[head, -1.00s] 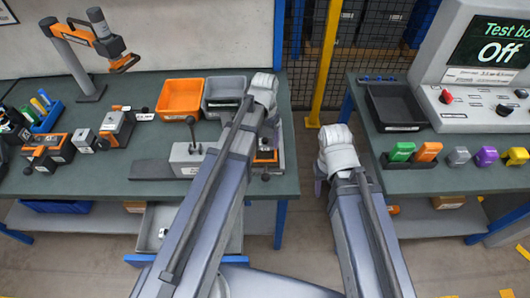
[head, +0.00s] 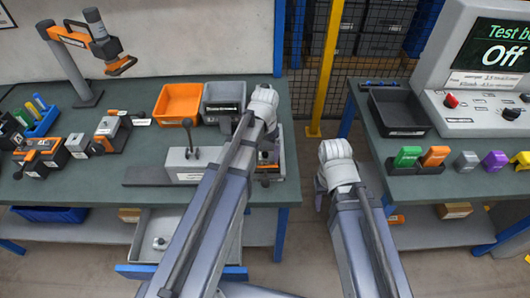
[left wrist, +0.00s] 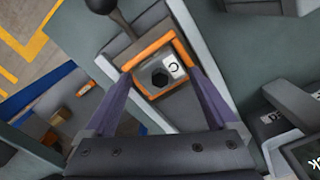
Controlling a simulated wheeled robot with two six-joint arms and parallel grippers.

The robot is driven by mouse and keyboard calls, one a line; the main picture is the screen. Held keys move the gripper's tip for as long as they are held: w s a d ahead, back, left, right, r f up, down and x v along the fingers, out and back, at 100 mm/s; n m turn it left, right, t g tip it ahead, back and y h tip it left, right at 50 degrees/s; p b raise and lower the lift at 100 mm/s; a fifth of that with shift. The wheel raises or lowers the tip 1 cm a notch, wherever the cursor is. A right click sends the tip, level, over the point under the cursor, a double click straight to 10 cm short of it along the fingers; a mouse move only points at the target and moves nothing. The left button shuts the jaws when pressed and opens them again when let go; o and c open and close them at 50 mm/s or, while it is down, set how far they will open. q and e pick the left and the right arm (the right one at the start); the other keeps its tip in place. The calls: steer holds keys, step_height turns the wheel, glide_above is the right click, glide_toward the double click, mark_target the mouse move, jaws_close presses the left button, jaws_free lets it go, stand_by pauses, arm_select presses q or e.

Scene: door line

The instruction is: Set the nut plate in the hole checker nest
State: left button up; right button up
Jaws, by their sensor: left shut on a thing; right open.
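In the left wrist view, my left gripper (left wrist: 158,74) has its two purple fingers shut on the nut plate (left wrist: 178,71), a small grey piece with a dark hexagonal hole and a white label. The plate is in or just over the orange-edged nest of the hole checker (left wrist: 146,48); I cannot tell whether it is seated. A lever with a black ball knob stands beside the nest. In the head view my left wrist hides most of the checker (head: 278,158) and the gripper's fingers. My right gripper (head: 319,195) is open, mostly hidden behind its wrist, over the gap between the benches.
A grey fixture with an upright lever (head: 188,160) stands left of the checker. Orange (head: 180,101) and grey (head: 223,95) bins stand behind. An open drawer (head: 150,232) is below the bench edge. Coloured blocks and a black tray (head: 398,111) are on the right bench.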

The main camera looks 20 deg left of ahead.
mark_target(265, 154)
arm_select(q)
steer(key=o, duration=1.4)
steer(key=shift+f, duration=0.1)
step_height(265, 154, up, 12)
steer(key=p, duration=1.2)
steer(key=s+d+m+y, duration=0.1)
steer(key=s+d, duration=0.9)
steer(key=s, duration=0.4)
steer(key=shift+s+d+r, duration=0.15)
steer(key=shift+d+r, duration=0.05)
steer(key=shift+d, duration=0.05)
